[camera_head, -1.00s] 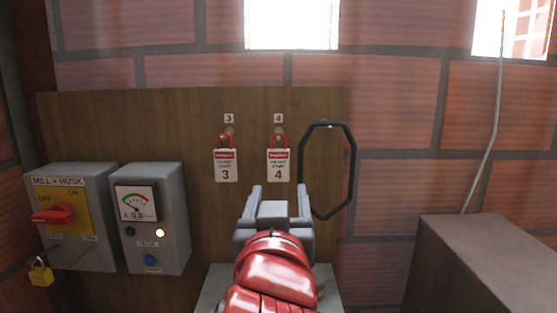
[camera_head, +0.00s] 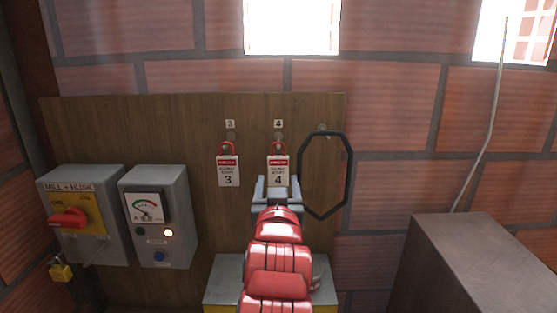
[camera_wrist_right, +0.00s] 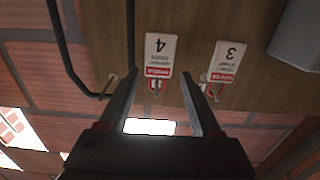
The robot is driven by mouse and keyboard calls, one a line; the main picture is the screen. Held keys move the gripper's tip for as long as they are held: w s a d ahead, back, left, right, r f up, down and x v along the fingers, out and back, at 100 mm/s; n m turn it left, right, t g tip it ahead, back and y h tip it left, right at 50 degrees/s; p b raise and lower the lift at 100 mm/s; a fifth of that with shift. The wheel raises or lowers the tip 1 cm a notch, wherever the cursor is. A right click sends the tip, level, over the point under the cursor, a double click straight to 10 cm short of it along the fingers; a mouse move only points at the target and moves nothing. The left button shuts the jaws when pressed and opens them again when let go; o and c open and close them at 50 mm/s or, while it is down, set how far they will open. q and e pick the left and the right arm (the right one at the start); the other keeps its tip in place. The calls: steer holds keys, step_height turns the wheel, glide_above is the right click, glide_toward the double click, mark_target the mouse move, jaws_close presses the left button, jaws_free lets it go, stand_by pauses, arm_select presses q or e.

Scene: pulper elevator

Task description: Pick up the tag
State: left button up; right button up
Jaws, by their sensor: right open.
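Two white tags with red tops hang by red loops from pegs on a wooden board. Tag 4 (camera_head: 278,174) is in the middle of the head view and tag 3 (camera_head: 228,173) is to its left. My right gripper (camera_head: 276,183) is open and empty, with its fingers pointing at the board just below tag 4. In the right wrist view, which is upside down, tag 4 (camera_wrist_right: 160,54) shows between the fingertips (camera_wrist_right: 157,82) and tag 3 (camera_wrist_right: 227,60) is outside them. I cannot tell whether a finger touches tag 4. My left gripper is not in view.
A black ring (camera_head: 325,176) hangs from a peg close right of tag 4. A switch box (camera_head: 84,215) with a red knob and a meter box (camera_head: 158,217) stand at the left. A grey cabinet (camera_head: 465,265) is at the right. A yellow padlock (camera_head: 61,272) hangs lower left.

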mark_target(278, 168)
steer(key=w+p, duration=0.3)
steer(key=w, duration=0.1)
steer(key=shift+w+d+r+p, duration=0.1)
steer(key=shift+r+p, duration=0.15)
steer(key=shift+p, duration=0.15)
steer(key=shift+w+f, duration=0.15)
steer(key=shift+w, duration=0.3)
steer(key=c, duration=1)
